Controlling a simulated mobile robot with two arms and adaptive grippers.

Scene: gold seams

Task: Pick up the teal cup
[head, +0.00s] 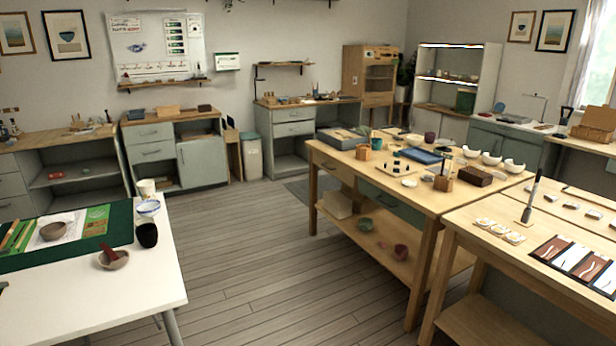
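A small cup that looks teal (377,143) stands on the wooden worktable (400,197) right of the middle of the head view. It is far off and small in the picture. A small wooden block or cup (363,152) stands just in front of it to the left. A green bowl (365,224) sits on the lower shelf of the same table, left of a pinkish cup (401,252).
A white table (120,290) with a green mat, bowls and a black cup (147,235) stands at the near left. Another wooden table (480,250) stands at the near right. The wooden floor (250,250) between them is clear. Cabinets line the back wall.

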